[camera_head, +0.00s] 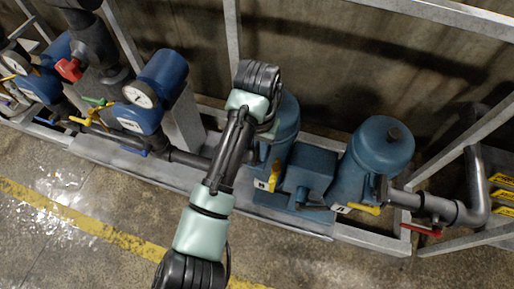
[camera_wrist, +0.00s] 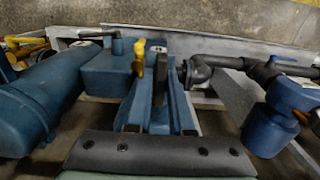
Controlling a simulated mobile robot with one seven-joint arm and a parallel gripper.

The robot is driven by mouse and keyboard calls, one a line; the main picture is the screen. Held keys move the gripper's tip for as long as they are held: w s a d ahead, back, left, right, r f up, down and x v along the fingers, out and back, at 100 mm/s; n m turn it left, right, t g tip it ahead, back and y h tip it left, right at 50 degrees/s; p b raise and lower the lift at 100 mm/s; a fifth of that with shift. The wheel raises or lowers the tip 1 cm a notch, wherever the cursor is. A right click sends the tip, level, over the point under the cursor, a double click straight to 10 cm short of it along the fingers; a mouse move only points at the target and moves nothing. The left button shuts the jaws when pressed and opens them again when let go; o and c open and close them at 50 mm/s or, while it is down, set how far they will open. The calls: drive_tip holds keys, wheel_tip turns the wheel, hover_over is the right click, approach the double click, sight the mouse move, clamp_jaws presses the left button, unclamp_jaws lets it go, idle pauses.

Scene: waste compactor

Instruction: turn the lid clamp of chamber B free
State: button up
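Two blue cylindrical chambers stand on the frame in the head view. One (camera_head: 287,132) is partly hidden behind the end of my arm, and the other (camera_head: 381,150) is clear to its right. A yellow handle (camera_head: 275,176) sits low on the front of the first, and another yellow handle (camera_head: 363,209) on the second. Their small white labels are too small to read. My arm's end is over the first chamber, and its fingers are hidden. In the wrist view a yellow handle (camera_wrist: 139,57) stands upright ahead. I cannot tell which chamber is B or identify the lid clamp.
A blue box (camera_head: 309,175) sits between the chambers. Blue gauge housings (camera_head: 161,82) and pipes with coloured handles stand at the left. A grey pipe with a red handle (camera_head: 421,230) is at the right. Metal frame bars cross above. The floor in front is open.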

clamp_jaws()
drive_tip(key=shift+r+n+p, duration=0.15)
drive_tip(key=shift+n+p, duration=0.15)
drive_tip(key=shift+p, duration=0.3)
drive_tip(key=n+p, duration=0.1)
drive_tip(key=p, duration=0.2)
drive_tip(key=shift+s+r+n, duration=0.1)
drive_tip(key=shift+r+n, duration=0.1)
drive_tip(key=shift+n, duration=0.2)
drive_tip(key=n+p, duration=0.5)
drive_tip(key=shift+f+p, duration=0.1)
drive_tip(key=shift+p, duration=0.2)
drive_tip(key=n+p, duration=0.2)
drive_tip(key=n, duration=0.3)
drive_tip(key=shift+f+p, duration=0.1)
drive_tip(key=shift+p, duration=0.25)
drive_tip(key=n+p, duration=0.1)
drive_tip(key=n, duration=0.4)
drive_tip(key=shift+f+p, duration=0.1)
drive_tip(key=shift+p, duration=0.25)
drive_tip(key=shift+n, duration=0.3)
